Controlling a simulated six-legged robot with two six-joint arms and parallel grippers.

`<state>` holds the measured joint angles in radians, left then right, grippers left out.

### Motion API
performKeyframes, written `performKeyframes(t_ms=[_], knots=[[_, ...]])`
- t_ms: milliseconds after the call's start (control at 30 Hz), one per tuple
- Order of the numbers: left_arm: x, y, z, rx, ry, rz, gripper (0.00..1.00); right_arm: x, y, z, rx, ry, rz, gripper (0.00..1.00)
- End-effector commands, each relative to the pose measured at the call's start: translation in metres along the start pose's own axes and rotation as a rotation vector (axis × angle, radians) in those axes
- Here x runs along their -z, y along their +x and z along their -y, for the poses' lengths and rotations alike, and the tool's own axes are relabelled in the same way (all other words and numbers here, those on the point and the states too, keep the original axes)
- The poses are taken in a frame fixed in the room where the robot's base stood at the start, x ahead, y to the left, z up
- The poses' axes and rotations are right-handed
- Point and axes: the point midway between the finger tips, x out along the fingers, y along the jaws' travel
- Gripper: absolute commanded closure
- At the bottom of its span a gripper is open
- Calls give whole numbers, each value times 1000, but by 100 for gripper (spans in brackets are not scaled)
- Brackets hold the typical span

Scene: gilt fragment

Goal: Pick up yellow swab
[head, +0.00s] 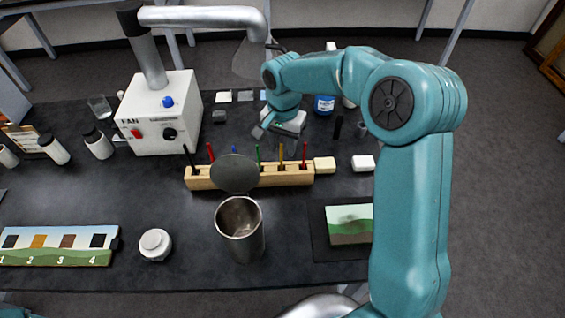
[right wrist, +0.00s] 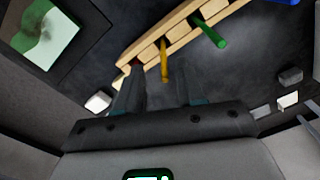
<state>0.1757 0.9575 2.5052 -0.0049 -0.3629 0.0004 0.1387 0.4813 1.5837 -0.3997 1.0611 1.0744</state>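The yellow swab (head: 281,152) stands in a wooden rack (head: 204,183), between a green swab (head: 258,154) and a brown-red swab (head: 304,154). My right gripper (head: 276,137) is just behind the rack, close to the yellow swab; my own arm partly hides it. In the right wrist view my right gripper (right wrist: 160,78) is open and empty. The yellow swab (right wrist: 164,60) lies between the lines of its two fingers, at about the fingertips. I cannot tell whether they touch. The green swab (right wrist: 207,30) is outside the fingers. My left gripper is not in view.
A metal cup (head: 240,245) with a raised round lid (head: 235,172) stands in front of the rack. A white FAN box (head: 165,112) is at the back left. A painted fragment (head: 348,225) lies front right.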

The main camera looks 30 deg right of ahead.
Motion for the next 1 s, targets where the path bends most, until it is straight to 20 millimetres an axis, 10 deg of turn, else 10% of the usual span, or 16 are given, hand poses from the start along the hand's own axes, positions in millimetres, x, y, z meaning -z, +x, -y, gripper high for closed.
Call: performKeyframes(t_ms=[667,800,1000], knots=[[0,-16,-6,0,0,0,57,1,56,2,0,-2,1,62],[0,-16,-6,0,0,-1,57,1,56,2,0,-2,0,100],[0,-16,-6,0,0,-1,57,1,56,2,0,-2,0,100]])
